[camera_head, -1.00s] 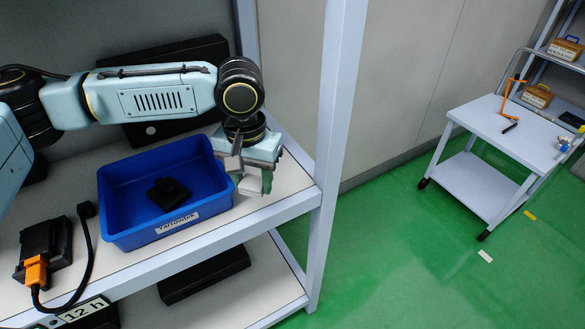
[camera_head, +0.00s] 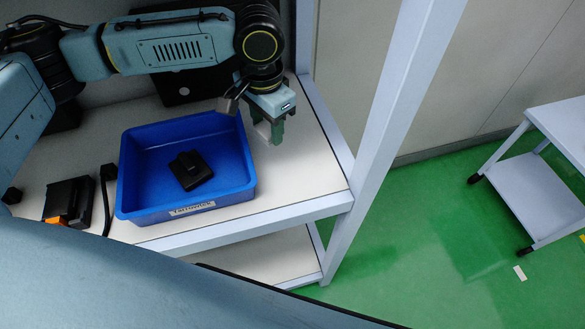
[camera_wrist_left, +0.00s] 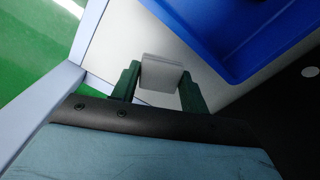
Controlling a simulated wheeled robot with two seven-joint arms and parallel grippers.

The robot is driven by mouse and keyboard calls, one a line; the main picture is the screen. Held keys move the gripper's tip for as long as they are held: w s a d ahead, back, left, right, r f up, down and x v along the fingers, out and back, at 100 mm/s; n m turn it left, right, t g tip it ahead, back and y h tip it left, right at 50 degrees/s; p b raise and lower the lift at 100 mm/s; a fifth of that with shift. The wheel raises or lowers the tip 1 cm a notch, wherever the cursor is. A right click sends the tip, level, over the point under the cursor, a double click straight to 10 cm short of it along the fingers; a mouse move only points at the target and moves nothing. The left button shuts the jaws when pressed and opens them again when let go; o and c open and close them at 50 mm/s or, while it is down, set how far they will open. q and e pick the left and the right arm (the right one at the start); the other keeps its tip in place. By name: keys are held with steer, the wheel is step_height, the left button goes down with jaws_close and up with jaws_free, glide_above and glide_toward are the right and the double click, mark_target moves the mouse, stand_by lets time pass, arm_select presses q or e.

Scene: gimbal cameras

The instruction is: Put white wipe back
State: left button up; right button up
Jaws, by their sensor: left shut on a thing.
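My left gripper (camera_head: 270,133) points down over the shelf, to the right of the blue bin. It is shut on a small pale block, the white wipe (camera_head: 262,131). In the left wrist view, the wipe (camera_wrist_left: 162,72) sits between the two dark green fingers of the left gripper (camera_wrist_left: 160,82). It is at or close above the shelf surface; I cannot tell if it touches. My right gripper is not in view.
The blue bin (camera_head: 132,172) holds a black device (camera_head: 188,170). Another black device (camera_head: 68,200) with a cable lies left of it. The shelf post (camera_head: 385,115) stands to the right. Bare shelf (camera_head: 305,170) lies right of the gripper. A white cart (camera_head: 545,195) stands beyond.

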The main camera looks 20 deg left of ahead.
mark_target(295, 179)
arm_select(q)
steer(key=m, duration=0.1)
steer(key=d+m+p, duration=0.1)
steer(key=m+p, duration=0.1)
steer(key=m, duration=0.1)
steer(key=shift+s+d+r, duration=0.2)
steer(key=shift+d+r, duration=0.1)
steer(key=s+d+m+p, duration=0.2)
steer(key=d+m+p, duration=0.4)
steer(key=m, duration=0.9)
steer(key=f, duration=0.3)
steer(key=a+f, duration=0.1)
steer(key=f, duration=0.3)
steer(key=f+p, duration=0.1)
steer(key=f, duration=0.2)
steer(key=shift+w+a+f, duration=0.15)
steer(key=shift+f, duration=0.05)
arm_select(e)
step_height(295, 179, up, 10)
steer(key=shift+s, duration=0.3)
arm_select(q)
steer(key=shift+f, duration=0.15)
steer(key=o, duration=1)
steer(key=shift+c, duration=0.2)
